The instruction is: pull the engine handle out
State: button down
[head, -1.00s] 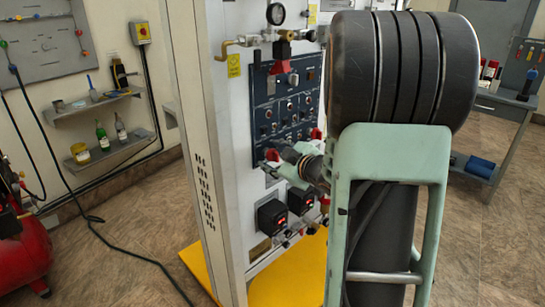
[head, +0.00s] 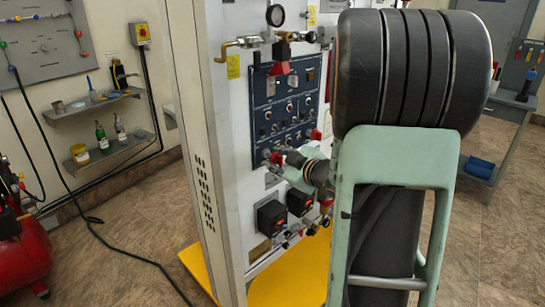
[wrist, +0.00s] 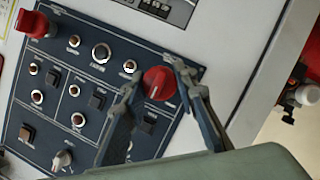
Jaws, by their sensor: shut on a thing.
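A dark blue control panel (head: 287,110) is on the front of the white trainer cabinet. In the wrist view the panel (wrist: 75,75) carries a red knob (wrist: 157,84) with a white line, between my fingertips. My gripper (wrist: 156,73) is shut on this red knob. I cannot read a label that marks it as the engine handle. In the head view my gripper (head: 279,160) is at the panel's lower edge, and its knob is mostly hidden there. A second red knob (wrist: 33,24) is at the panel's far corner in the wrist view.
A yellow base (head: 290,278) lies on the floor. Shelves with bottles (head: 101,135) are on the left wall.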

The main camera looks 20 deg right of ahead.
jog(key=shift+s+d, duration=0.2)
jog(key=shift+s, duration=0.2)
jog(key=c, duration=1.5)
grip_release()
jog(key=v, duration=1.2)
